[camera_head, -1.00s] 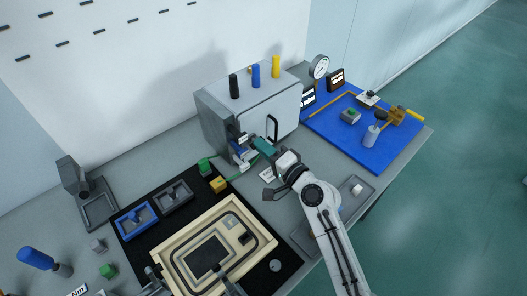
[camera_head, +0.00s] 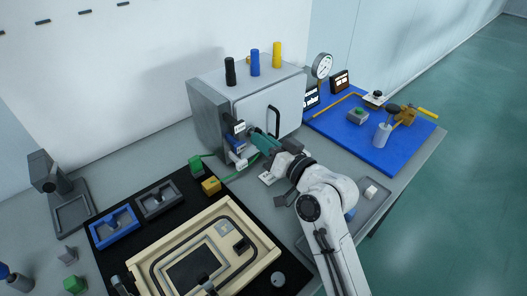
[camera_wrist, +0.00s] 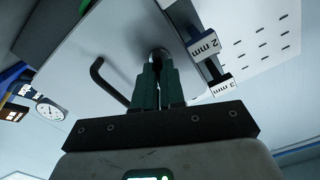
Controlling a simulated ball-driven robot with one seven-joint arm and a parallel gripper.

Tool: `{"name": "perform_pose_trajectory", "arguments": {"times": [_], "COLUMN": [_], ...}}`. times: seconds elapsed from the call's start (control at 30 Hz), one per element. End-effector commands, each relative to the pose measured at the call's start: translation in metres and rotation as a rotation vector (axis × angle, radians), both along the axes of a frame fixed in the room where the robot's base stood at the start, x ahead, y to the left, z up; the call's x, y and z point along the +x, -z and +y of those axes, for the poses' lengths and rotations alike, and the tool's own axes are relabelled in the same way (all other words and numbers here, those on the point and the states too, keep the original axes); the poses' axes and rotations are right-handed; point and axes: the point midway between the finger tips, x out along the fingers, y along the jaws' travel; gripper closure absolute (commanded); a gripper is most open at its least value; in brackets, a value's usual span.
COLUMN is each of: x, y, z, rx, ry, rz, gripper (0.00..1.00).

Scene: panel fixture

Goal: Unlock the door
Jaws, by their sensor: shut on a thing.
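The cabinet door (camera_head: 285,106) is the light grey front of a box on the table, and it looks closed. A black bar handle (camera_head: 274,121) stands on it; the handle also shows left of my gripper in the wrist view (camera_wrist: 104,82). My gripper (camera_head: 252,132) is at the door's left side, left of the handle. In the wrist view its green fingers (camera_wrist: 158,68) are shut on a small dark lock piece (camera_wrist: 159,53) at the door face. The fingers hide most of that piece, so its shape and turn cannot be told.
Tags marked 2 mm (camera_wrist: 204,46) and 3 mm (camera_wrist: 222,87) are close to my fingers. Black, blue (camera_head: 255,62) and yellow cylinders stand on the cabinet. A blue board (camera_head: 392,152) with instruments lies right; a cream tray (camera_head: 150,262) lies front left.

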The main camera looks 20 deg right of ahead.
Motion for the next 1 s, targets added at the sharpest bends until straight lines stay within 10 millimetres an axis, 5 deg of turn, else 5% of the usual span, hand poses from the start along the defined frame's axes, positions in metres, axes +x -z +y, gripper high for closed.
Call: {"name": "perform_pose_trajectory", "arguments": {"times": [0.5,1.0], "x": [0.0,0.0], "y": [0.0036,0.0019], "z": [-0.0003,0.0], "rx": [-0.345,-0.422], "ry": [0.0,-0.001], "rz": [-0.11,-0.132], "gripper": [1.0,1.0]}}
